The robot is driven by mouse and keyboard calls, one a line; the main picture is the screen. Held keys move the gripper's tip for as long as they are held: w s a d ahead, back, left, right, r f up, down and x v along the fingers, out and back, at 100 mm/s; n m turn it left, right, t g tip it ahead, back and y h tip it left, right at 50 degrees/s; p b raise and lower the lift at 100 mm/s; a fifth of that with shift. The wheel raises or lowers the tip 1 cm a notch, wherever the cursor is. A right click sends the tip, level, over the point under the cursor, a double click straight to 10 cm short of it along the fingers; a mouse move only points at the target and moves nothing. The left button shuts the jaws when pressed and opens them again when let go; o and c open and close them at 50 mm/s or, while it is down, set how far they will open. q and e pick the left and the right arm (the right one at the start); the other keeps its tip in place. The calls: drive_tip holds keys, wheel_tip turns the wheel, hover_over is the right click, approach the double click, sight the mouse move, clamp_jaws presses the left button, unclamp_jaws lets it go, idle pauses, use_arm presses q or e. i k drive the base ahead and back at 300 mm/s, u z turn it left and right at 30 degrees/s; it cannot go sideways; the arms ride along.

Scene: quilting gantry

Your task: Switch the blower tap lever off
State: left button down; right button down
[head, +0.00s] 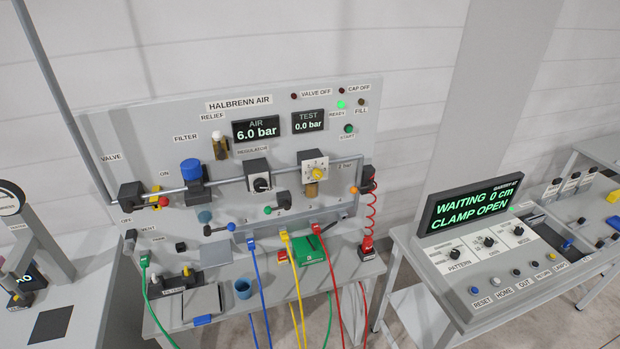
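No lever in view carries a readable blower label, so I cannot tell which is the blower tap lever. On the air panel (405,105), a red-knobbed valve lever (163,201) at the left points sideways, between the ON label above and the OFF label below. Lower down are a blue-knobbed lever (268,210) and a green-knobbed lever (308,208). At the right end of the pipe is a small tap with an orange lever (355,189), above a coiled red hose (371,215). Neither of my grippers is in view.
Blue, yellow, green and red hoses hang over the bench front. A green box (309,250) and a blue cup (242,289) stand on the bench. A control console (510,240) reading WAITING 0 cm, CLAMP OPEN stands at the right. The AIR display (256,128) reads 6.0 bar.

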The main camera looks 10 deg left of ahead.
sight(361, 188)
drive_tip(key=u, duration=0.25)
drive_tip(key=i, duration=1.3)
drive_tip(key=z, duration=0.55)
